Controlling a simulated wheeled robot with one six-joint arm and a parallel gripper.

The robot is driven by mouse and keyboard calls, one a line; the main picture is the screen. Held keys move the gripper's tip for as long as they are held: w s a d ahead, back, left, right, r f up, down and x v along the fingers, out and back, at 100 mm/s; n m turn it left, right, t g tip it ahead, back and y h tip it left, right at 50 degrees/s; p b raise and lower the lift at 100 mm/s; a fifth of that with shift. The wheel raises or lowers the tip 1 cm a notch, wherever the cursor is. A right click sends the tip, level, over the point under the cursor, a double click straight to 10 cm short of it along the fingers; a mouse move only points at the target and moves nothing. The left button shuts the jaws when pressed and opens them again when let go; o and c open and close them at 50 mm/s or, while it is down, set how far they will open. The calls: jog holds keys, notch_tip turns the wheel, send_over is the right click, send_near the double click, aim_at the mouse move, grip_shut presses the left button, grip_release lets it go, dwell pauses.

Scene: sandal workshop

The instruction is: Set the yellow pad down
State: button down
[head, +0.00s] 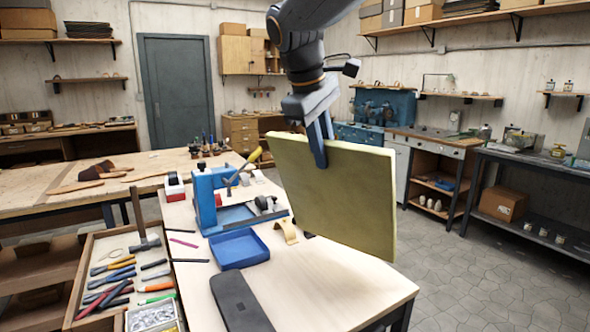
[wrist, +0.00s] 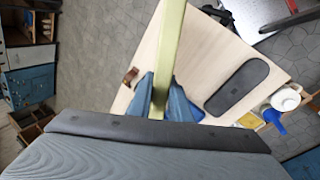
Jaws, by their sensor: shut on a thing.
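The yellow pad (head: 340,195) is a large, flat, pale yellow slab. My gripper (head: 318,140) is shut on its upper edge and holds it on edge, slightly tilted, above the right part of the wooden workbench (head: 345,290). In the wrist view the pad (wrist: 169,50) shows edge-on as a narrow strip between the blue fingers of my gripper (wrist: 165,100). The pad hides part of the bench and floor behind it in the head view. I cannot tell whether its lower edge touches the bench.
A dark sole-shaped piece (head: 241,302) lies on the bench front. A blue tray (head: 239,248), a tan curved piece (head: 286,231) and a blue tool stand (head: 207,200) are left of the pad. A tool drawer (head: 95,262) is at left. The bench's front right is clear.

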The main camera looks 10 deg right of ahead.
notch_tip(320, 180, down, 7)
jog(key=p, duration=0.1)
jog(key=shift+f+p, duration=0.2)
jog(key=shift+p, duration=0.15)
jog(key=shift+f, duration=0.15)
dwell(0.3)
jog(key=c, duration=1.6)
grip_release()
jog(key=shift+f, duration=0.15)
jog(key=shift+c, duration=0.2)
jog(key=b+v, duration=0.3)
jog(key=v, duration=0.9)
jog(key=shift+s, duration=0.1)
